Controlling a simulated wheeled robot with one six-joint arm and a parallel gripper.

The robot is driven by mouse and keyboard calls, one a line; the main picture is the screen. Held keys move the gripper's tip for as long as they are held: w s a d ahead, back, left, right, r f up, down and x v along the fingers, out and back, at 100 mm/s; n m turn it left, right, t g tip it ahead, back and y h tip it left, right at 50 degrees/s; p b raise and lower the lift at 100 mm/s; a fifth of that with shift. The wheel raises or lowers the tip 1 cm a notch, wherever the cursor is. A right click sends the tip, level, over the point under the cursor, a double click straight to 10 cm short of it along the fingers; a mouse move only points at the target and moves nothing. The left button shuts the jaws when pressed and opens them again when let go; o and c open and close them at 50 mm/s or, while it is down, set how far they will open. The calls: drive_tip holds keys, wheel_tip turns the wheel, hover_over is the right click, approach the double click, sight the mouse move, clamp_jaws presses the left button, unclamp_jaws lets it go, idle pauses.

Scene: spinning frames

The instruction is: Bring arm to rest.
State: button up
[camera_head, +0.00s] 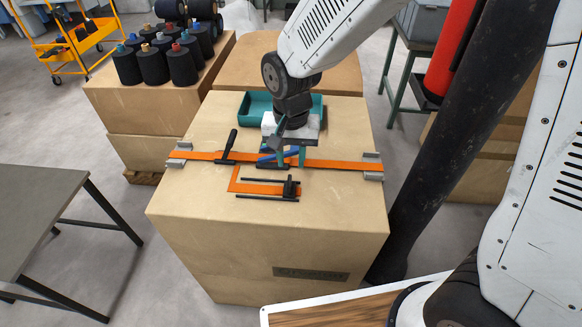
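My gripper (282,157) is over the top of the cardboard box (190,205), pointing down at the orange strip. Its fingers are small in view and partly hidden, and I cannot tell whether they are open or shut or touch anything. My white arm reaches in from the upper right, bent down at the wrist. The long orange strip (340,164) lies across the box between grey end brackets (373,167). A black-handled tool (229,145) lies on the strip, left of my gripper. An orange angled piece with black bars (262,188) lies in front.
A teal tray (257,106) sits behind my gripper. Black spools (150,66) stand on boxes at the back left. A grey table (35,205) is at the left, an orange cart (80,40) behind. A red cylinder (452,50) is at the right. Floor is clear between table and box.

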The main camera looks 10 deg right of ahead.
drive_tip(key=shift+r, duration=0.4)
drive_tip(key=s+d+r+n+t, duration=0.1)
drive_tip(key=s+d+r+n, duration=0.1)
drive_tip(key=s+d+r, duration=1.4)
drive_tip(key=s+d, duration=0.3)
drive_tip(key=shift+s+n, duration=0.35)
drive_tip(key=shift+n, duration=0.05)
drive_tip(key=shift+r, duration=0.1)
idle(2.2)
